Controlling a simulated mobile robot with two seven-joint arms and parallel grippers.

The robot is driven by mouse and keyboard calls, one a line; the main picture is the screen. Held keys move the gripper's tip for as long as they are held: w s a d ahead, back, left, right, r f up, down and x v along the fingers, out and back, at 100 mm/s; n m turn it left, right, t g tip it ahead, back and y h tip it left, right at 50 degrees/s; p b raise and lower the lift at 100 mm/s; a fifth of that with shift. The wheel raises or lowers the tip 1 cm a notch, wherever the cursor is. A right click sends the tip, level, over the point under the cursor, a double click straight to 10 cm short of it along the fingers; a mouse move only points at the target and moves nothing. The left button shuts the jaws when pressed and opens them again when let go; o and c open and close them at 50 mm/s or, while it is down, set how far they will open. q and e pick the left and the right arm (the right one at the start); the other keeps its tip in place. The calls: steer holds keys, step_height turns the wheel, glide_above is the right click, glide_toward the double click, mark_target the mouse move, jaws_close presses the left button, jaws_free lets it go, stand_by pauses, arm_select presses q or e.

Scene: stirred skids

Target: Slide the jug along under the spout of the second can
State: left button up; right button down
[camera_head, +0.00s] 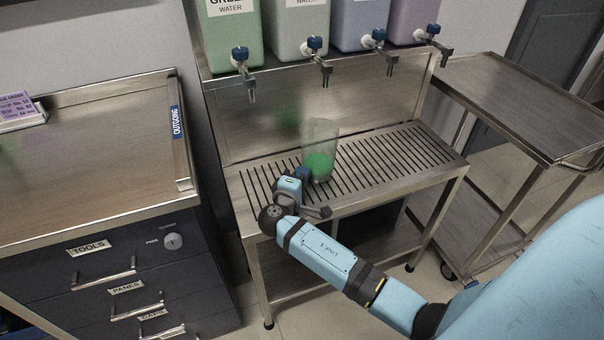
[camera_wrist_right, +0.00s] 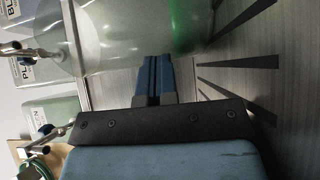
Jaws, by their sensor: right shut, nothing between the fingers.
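A clear jug (camera_head: 321,140) with green liquid in its lower part stands upright on the slotted drip tray (camera_head: 400,160). In the head view it shows just below the spout (camera_head: 325,80) of the second can (camera_head: 296,35); exact depth alignment cannot be told. My right gripper (camera_head: 303,174) is shut and empty, low beside the jug's left front side. In the right wrist view its blue fingers (camera_wrist_right: 154,78) are together, close to the jug wall (camera_wrist_right: 140,30); whether they touch it is unclear. My left gripper is not in view.
Green (camera_head: 232,35), blue (camera_head: 358,22) and purple (camera_head: 412,20) cans with taps share the shelf. The steel back panel (camera_head: 275,120) rises behind the tray. The tray is clear right of the jug. A tool cabinet (camera_head: 90,160) stands left, a steel cart (camera_head: 520,100) right.

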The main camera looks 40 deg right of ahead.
mark_target(320, 171)
steer(key=d, duration=0.3)
steer(key=s+d+p, duration=0.1)
steer(key=d, duration=0.1)
steer(key=shift+s+d, duration=0.15)
steer(key=shift+d, duration=0.25)
steer(key=shift+a, duration=0.1)
